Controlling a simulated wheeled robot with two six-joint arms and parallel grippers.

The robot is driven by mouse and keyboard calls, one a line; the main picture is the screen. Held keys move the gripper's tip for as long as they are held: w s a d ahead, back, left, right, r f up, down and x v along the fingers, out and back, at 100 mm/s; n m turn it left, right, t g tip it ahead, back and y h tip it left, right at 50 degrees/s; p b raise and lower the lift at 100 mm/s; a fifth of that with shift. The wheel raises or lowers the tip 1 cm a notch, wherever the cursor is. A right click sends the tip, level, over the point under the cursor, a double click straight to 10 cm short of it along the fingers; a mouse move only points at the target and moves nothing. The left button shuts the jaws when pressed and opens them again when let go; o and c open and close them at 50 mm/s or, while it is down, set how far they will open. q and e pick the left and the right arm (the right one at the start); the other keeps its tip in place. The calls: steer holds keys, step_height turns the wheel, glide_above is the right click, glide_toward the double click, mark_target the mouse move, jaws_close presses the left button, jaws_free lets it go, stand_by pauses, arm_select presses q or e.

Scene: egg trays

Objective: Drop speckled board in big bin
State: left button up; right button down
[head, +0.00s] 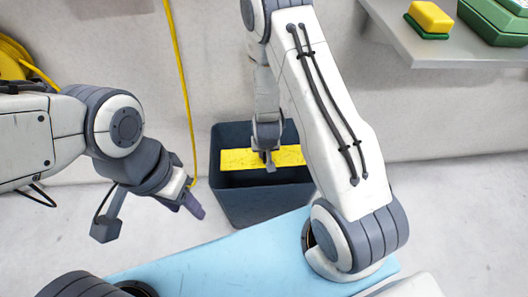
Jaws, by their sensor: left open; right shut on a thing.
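The speckled board (240,159) is a yellow, flat strip with small dark marks. My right gripper (268,163) is shut on its middle, pointing down, and hides part of it. The board lies level across the opening of the big bin (262,205), a dark blue-grey open container on the floor. I cannot tell exactly how far the board is above or below the rim. My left gripper (190,204) is open and empty, left of the bin and apart from it.
A light blue surface (230,265) lies in front of the bin. A grey shelf (445,50) at upper right holds a yellow and green sponge (430,17) and green boxes (495,20). A yellow cable (181,70) hangs down the wall left of the bin. Floor at right is clear.

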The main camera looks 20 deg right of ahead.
steer(key=shift+f+b, duration=1.35)
steer(key=shift+f, duration=0.75)
steer(key=c, duration=0.8)
jaws_free()
steer(key=shift+c, duration=0.2)
steer(key=p+v, duration=0.4)
steer(key=v, duration=0.6)
steer(key=shift+r, duration=0.2)
steer(key=shift+s, duration=0.1)
